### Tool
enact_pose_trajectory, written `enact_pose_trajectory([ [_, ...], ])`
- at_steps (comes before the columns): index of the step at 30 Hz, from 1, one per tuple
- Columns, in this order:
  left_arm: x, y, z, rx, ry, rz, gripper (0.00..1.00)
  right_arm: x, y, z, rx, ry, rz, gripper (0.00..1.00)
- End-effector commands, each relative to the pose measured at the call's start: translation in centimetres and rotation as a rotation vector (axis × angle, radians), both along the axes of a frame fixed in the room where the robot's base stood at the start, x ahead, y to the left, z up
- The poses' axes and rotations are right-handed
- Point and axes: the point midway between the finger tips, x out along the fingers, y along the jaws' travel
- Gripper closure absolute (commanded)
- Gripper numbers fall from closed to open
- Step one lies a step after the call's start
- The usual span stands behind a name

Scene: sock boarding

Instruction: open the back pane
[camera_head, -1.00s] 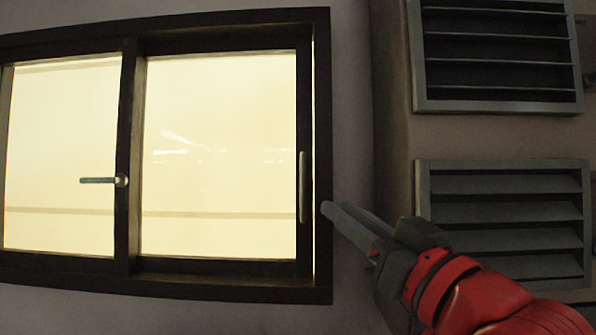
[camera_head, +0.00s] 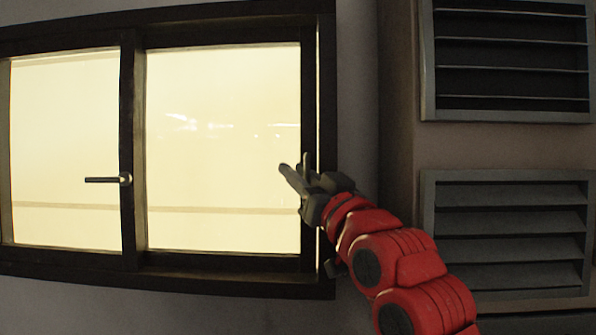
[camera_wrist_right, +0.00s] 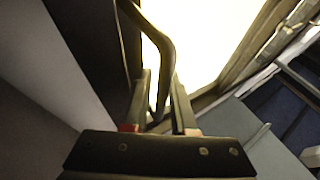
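A dark-framed window (camera_head: 327,75) has two bright panes side by side. The right pane (camera_head: 222,110) carries an upright bar handle (camera_head: 305,159) on its right stile. The left pane (camera_head: 65,110) lies beside a lever handle (camera_head: 104,180) on the middle stile. I cannot tell for certain which pane is the back one. My right gripper (camera_head: 290,175) is at the bar handle and partly hides it. In the right wrist view, the handle (camera_wrist_right: 163,45) runs between the fingers of my right gripper (camera_wrist_right: 160,85), which stand apart. My left gripper is not in view.
A thin bright strip (camera_head: 319,100) shows between the right stile and the outer frame. Two louvred vents, an upper one (camera_head: 510,55) and a lower one (camera_head: 510,220), are on the wall at right. Bare wall (camera_head: 357,100) lies between window and vents.

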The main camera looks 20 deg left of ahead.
Motion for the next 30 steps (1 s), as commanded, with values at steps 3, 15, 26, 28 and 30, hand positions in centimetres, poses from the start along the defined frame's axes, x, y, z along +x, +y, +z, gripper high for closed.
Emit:
enact_pose_trajectory([
  [3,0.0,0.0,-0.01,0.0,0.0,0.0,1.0,-0.02,-0.01,0.01,0.001,-0.001,0.0,0.81],
  [15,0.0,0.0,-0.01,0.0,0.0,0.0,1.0,-0.05,-0.06,0.05,0.001,-0.001,0.0,1.0],
  [26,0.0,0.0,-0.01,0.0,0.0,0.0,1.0,-0.05,-0.07,0.07,0.001,-0.002,0.0,1.0],
  [28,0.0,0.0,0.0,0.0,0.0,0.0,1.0,-0.05,-0.07,0.07,0.001,-0.002,0.0,1.0],
  [30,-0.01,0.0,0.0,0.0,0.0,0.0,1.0,-0.06,-0.08,0.09,0.001,-0.002,0.0,1.0],
])
